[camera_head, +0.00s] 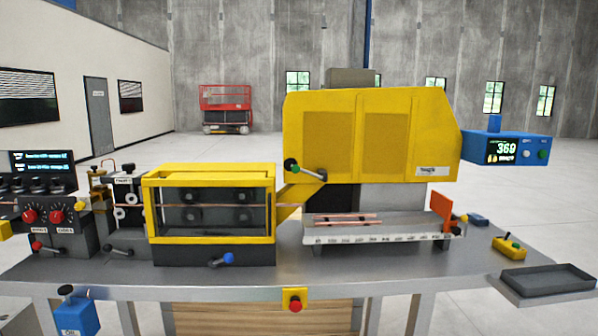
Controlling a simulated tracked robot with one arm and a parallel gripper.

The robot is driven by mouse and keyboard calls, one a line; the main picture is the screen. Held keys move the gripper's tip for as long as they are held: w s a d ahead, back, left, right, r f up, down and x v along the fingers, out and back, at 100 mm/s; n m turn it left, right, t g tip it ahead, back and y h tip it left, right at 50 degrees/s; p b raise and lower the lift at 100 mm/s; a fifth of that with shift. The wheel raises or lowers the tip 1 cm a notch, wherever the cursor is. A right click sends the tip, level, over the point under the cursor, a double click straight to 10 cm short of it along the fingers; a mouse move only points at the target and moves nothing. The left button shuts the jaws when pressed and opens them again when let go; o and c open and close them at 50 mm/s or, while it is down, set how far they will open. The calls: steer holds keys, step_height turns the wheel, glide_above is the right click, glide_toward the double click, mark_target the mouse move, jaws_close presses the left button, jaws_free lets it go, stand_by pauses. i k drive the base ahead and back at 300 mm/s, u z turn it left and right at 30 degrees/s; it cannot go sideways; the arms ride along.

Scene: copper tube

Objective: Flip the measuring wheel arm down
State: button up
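A black upright unit with small pale wheels (125,200) stands left of the yellow guard box, on the copper tube's line. A short arm with a dark tip (128,168) sits at its top; I cannot tell for certain whether this is the measuring wheel arm or how it is tilted. My gripper is not in view.
The yellow guard box (210,178), a blue-knobbed lever (222,261), a control panel with red knobs (44,216) and a ruled tray with copper pieces (400,235) stand on the grey bench (180,282). A red stop button (294,300) is on its front edge.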

mark_target(290, 164)
steer(key=z, duration=0.45)
steer(key=i, duration=1.3)
steer(key=u, duration=0.45)
